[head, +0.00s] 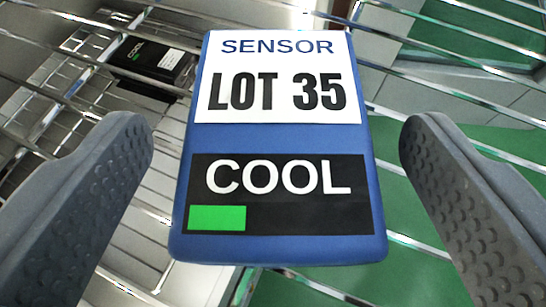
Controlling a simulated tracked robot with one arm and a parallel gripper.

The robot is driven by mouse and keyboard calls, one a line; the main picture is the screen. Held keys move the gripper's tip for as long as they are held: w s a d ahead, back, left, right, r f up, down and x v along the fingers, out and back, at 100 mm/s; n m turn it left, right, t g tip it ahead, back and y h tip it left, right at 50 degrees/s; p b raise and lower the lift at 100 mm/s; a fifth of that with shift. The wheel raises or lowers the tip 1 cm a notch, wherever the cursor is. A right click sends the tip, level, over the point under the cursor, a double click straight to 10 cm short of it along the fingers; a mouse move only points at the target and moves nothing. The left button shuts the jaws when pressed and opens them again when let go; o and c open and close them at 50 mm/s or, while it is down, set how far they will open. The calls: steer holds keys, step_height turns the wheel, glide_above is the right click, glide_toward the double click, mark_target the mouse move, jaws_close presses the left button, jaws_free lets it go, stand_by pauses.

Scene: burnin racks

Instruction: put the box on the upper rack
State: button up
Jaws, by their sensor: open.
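A blue box (280,140) stands in the middle of the head view. Its white label reads "SENSOR LOT 35", and a black panel below reads "COOL" with a short green bar. It rests on a rack shelf of shiny metal wires (440,80). My gripper (272,140) is open, with one grey ridged finger on each side of the box. Gaps show between both fingers and the box, so neither finger appears to touch it. The far side of the box is hidden.
A black box (150,62) with a green "COOL" mark and a white label sits at the upper left, seen beyond the wires. More metal wires cross the left side. Green floor (400,270) and grey strips show through the rack at the right.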

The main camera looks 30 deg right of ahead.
steer(key=v, duration=1)
steer(key=shift+s+a+r, duration=0.15)
steer(key=shift+s+r, duration=0.05)
steer(key=shift+s, duration=0.05)
